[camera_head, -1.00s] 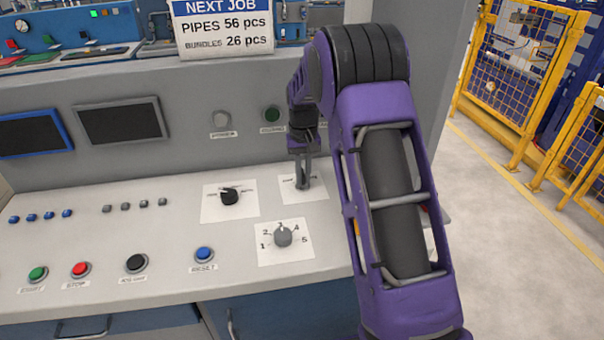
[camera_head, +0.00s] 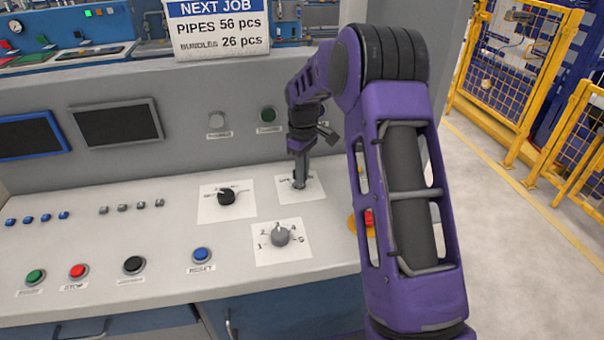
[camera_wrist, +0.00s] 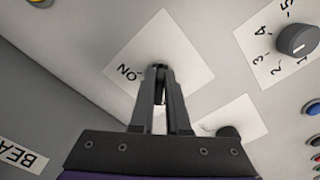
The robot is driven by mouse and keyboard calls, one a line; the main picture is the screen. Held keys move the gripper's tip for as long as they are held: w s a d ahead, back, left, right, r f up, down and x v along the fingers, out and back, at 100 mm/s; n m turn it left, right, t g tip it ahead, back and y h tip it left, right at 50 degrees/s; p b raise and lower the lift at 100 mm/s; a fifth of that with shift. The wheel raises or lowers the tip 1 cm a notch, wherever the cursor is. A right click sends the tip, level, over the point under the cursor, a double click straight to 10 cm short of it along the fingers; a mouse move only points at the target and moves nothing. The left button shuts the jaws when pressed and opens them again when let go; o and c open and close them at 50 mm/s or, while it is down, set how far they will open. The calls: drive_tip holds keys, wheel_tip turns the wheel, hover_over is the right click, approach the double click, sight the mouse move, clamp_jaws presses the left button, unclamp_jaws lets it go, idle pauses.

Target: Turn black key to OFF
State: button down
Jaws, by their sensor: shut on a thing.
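My gripper (camera_head: 299,183) reaches down to a white label plate (camera_head: 317,187) on the grey console, right of the black selector knob. In the wrist view my gripper (camera_wrist: 160,70) has its fingertips together on the black key (camera_wrist: 160,66) near the middle of the plate (camera_wrist: 185,50). Only a small dark top of the key shows; the fingers hide the rest. The ON marking (camera_wrist: 128,74) lies just left of the fingertips. No OFF marking can be read in either view.
A black selector knob (camera_head: 227,197) sits left of the key, and a grey numbered dial (camera_head: 280,235) in front. A red button on a yellow base (camera_head: 368,218) stands close to my arm. Several push buttons line the console front. A panel rises behind.

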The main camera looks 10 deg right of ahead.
drive_tip(key=shift+n, duration=0.3)
drive_tip(key=c, duration=0.9)
unclamp_jaws()
wheel_tip(320, 180, up, 18)
drive_tip(key=shift+f, duration=0.25)
drive_tip(key=shift+w, duration=0.1)
